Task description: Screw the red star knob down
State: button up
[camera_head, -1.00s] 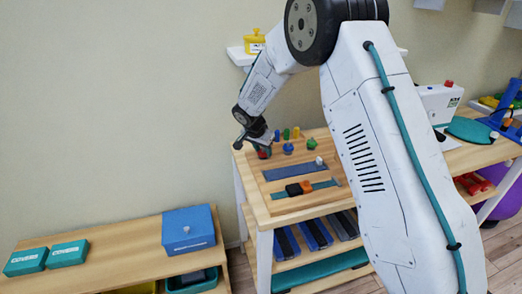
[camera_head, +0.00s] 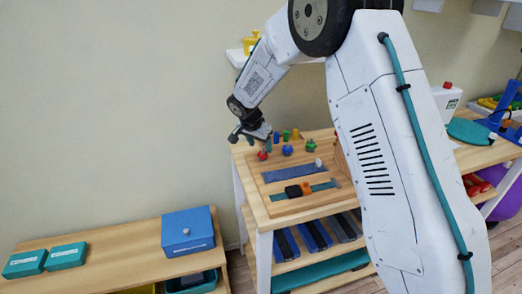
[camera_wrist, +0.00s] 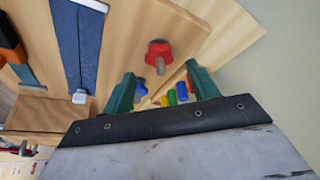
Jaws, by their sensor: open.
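The red star knob (camera_head: 262,155) stands at the back left of the wooden board (camera_head: 310,216), just below my gripper in the head view. The wrist view shows the red star knob (camera_wrist: 158,50) with a grey stem at its middle, beyond the fingertips. My gripper (camera_wrist: 160,76) is open, its two green fingers spread apart with nothing held between them. In the head view my gripper (camera_head: 259,142) is small, and its fingers look clear of the knob. How far the knob is screwed down cannot be told.
A blue knob (camera_head: 287,150) and a green knob (camera_head: 311,144) stand to the right, with several coloured pegs (camera_head: 286,135) behind. The wall is close behind.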

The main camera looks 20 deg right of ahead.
jog(key=shift+v, duration=1.8)
